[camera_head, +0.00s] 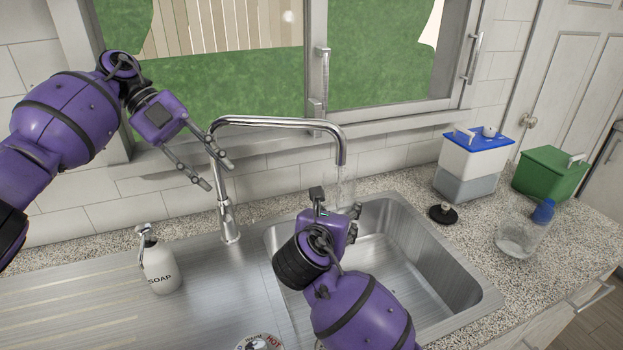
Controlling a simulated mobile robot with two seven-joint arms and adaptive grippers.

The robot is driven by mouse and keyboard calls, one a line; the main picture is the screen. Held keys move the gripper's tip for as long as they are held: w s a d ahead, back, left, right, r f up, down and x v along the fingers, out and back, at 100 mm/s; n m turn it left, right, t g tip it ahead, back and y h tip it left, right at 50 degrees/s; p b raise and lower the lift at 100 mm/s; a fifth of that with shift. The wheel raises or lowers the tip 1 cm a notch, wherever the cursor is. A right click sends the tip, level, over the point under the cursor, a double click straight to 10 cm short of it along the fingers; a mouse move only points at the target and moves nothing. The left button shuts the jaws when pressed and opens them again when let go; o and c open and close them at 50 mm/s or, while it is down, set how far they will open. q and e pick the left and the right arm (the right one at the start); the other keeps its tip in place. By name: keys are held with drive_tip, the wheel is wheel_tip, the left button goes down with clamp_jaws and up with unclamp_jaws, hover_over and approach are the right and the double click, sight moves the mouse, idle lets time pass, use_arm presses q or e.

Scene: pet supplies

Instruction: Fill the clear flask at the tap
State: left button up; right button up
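The chrome tap (280,122) arches over the sink, its spout (341,152) pointing down. Faint clear streaks (340,182) show below the spout; I cannot tell whether they are running water, clear glass or both. My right gripper (337,203) is just under the spout, above the basin, its fingers apart. Its body hides what may be between them. A clear rounded vessel with a blue top (516,238) stands on the counter right of the sink, apart from both grippers. My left gripper (217,176) is open and empty, left of the tap's upright.
The steel sink (428,275) has a white soap bottle (161,268) on its left drainer. On the right counter stand a black-based object (443,214), a white and blue box (473,165) and a green box (549,174). A window is behind the tap.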

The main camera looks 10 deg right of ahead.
drive_tip(key=shift+w+d, duration=0.3)
drive_tip(key=shift+w, duration=0.3)
drive_tip(key=shift+s, duration=0.1)
idle(3.5)
drive_tip(key=s+a, duration=0.3)
drive_tip(key=s, duration=0.3)
drive_tip(key=shift+s+a, duration=0.15)
drive_tip(key=shift+a, duration=0.25)
drive_tip(key=shift+r, duration=0.1)
